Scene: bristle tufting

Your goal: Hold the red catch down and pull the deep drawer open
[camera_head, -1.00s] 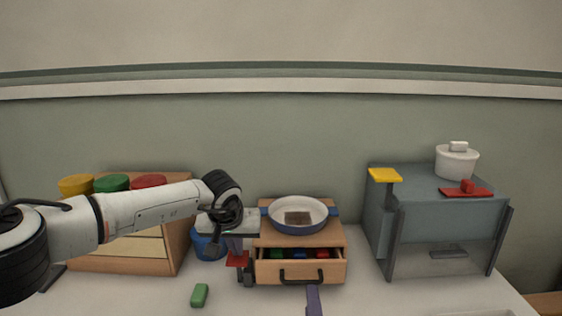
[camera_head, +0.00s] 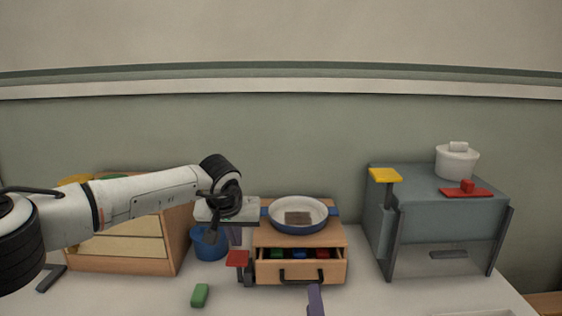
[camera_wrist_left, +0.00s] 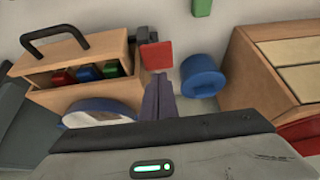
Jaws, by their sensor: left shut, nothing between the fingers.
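The deep drawer (camera_head: 300,272) stands partly open from its small wooden cabinet, with green, blue and red blocks inside and a dark handle (camera_head: 302,281) on its front. It also shows upside down in the wrist view (camera_wrist_left: 68,62). The red catch (camera_head: 237,258) is a flat plate on a dark post at the drawer's left, also in the wrist view (camera_wrist_left: 156,56). My left gripper (camera_head: 235,236) is shut and empty, behind and above the catch, apart from it. My right gripper (camera_head: 315,299) shows only as a purple finger in front of the drawer, beside the handle; its jaw state is hidden.
A blue-rimmed pan (camera_head: 300,214) sits on the drawer cabinet. A blue tub (camera_head: 209,245) stands left of the catch, near a larger wooden cabinet (camera_head: 184,240). A green block (camera_head: 200,295) lies in front. A grey cabinet (camera_head: 440,225) stands at the right.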

